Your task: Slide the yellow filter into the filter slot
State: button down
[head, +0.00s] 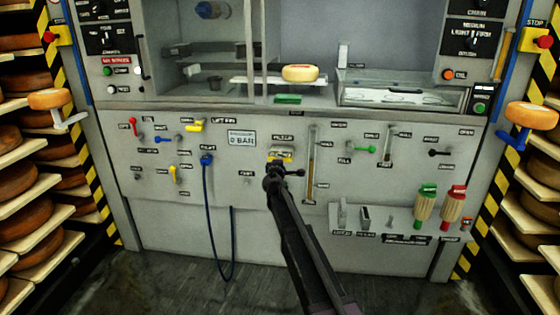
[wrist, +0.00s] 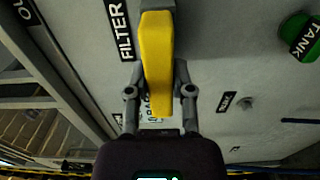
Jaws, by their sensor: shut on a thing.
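The yellow filter (wrist: 156,60) is a long rounded bar between the two fingers of my gripper (wrist: 158,85) in the wrist view. The fingers close on its sides. In the head view the filter (head: 287,154) shows as a small yellow patch just past my gripper (head: 276,170), below the FILTER label (head: 283,138) on the grey panel. In the wrist view the FILTER label (wrist: 121,28) stands beside the filter's far end. A grey part (wrist: 155,4) shows at that end. The slot opening is hidden, so I cannot tell how far the filter is in it.
A black-knobbed lever (head: 296,172) is close right of my gripper. A vertical gauge (head: 311,160) stands farther right. A blue hose (head: 208,200) hangs at left. A green TANK knob (wrist: 300,36) shows in the wrist view. Cheese shelves line both sides.

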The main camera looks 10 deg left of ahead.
jog(key=shift+w, duration=0.55)
jog(key=shift+c, duration=2.1)
grip_release()
jog(key=s, duration=1.2)
jog(key=shift+a, duration=0.15)
